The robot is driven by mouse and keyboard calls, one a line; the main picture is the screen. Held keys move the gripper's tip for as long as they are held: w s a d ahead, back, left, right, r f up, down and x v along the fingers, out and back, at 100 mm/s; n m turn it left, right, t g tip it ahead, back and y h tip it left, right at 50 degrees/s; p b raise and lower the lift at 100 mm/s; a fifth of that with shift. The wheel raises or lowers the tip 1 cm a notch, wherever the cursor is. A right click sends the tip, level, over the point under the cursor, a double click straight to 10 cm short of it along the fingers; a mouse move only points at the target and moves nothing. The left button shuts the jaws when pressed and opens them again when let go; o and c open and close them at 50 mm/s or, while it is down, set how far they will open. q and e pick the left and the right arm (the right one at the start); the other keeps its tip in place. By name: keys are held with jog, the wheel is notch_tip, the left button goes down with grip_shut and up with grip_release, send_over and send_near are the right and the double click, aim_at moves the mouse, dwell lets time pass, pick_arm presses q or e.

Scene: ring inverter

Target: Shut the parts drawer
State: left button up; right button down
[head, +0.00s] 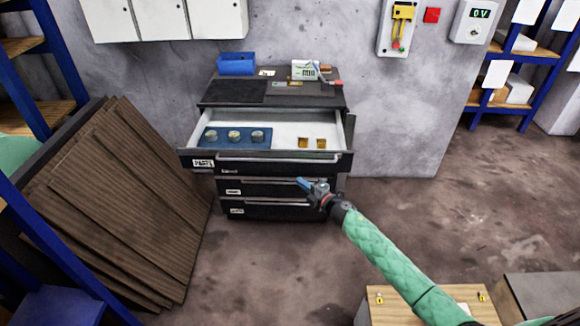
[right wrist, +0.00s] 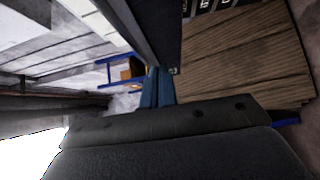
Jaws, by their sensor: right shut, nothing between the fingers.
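The parts drawer (head: 265,161) is the top drawer of the dark cabinet and stands pulled out in the head view. Its front carries a "PARTS" label (head: 203,163) and a long light handle. Inside lie a blue mat (head: 216,142) with several round metal parts and two small yellowish parts (head: 303,142). My right gripper (head: 303,182) is shut and empty. In the head view it shows just below the right half of the drawer front; I cannot tell whether it touches. Its blue fingers (right wrist: 157,88) show beside a dark panel in the right wrist view. My left gripper is out of view.
Two lower drawers (head: 262,188) look shut. A blue bin (head: 237,64) and a meter (head: 305,70) stand on the cabinet top. Brown corrugated sheets (head: 120,190) lean at the left. A wooden box (head: 395,310) stands at the front right. The floor before the cabinet is clear.

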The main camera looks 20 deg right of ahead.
aim_at(291, 167)
jog(key=p+x, duration=0.1)
jog(key=x, duration=0.2)
jog(key=d+p+x, duration=0.1)
jog(key=x, duration=0.1)
jog(key=w+p+x, duration=0.1)
jog(key=x, duration=0.2)
jog(key=shift+w+d+r, duration=0.2)
jog(key=shift+w, duration=0.05)
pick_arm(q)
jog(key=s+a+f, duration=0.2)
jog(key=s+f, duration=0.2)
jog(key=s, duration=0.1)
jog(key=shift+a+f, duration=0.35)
pick_arm(e)
jog(key=shift+w+d+f, duration=0.1)
jog(key=shift+w+d, duration=0.05)
jog(key=shift+w, duration=0.45)
